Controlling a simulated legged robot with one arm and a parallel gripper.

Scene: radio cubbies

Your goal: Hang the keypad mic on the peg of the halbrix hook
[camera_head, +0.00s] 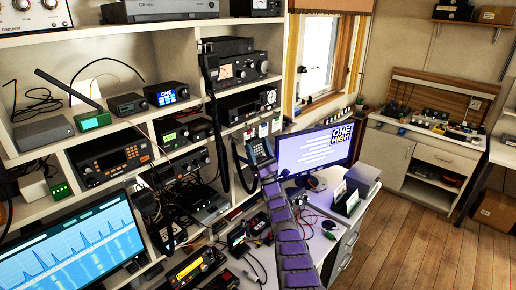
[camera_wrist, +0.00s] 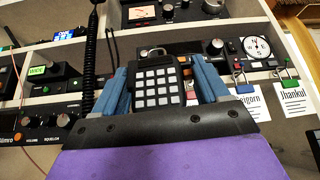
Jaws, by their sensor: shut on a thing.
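The keypad mic (camera_wrist: 157,85), black with pale keys, sits between the blue fingers of my gripper (camera_wrist: 158,66), which is shut on it. In the head view the mic (camera_head: 259,149) is held upright in front of the shelf by my gripper (camera_head: 264,166). A silver loop (camera_wrist: 150,52) shows at the mic's top; I cannot tell whether it belongs to the mic. A blue hook (camera_wrist: 241,84) has a card ending in "rigorn", and a green hook (camera_wrist: 287,80) has a card reading "Jhankul". I cannot read a halbrix card; the mic and gripper cover part of the shelf edge.
A black coiled cord (camera_wrist: 90,55) hangs left of the mic, near the shelf. Radios fill the shelves behind. A monitor (camera_head: 318,150) stands close on the right, and the desk below holds several small items. Wooden floor (camera_head: 420,230) is open at right.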

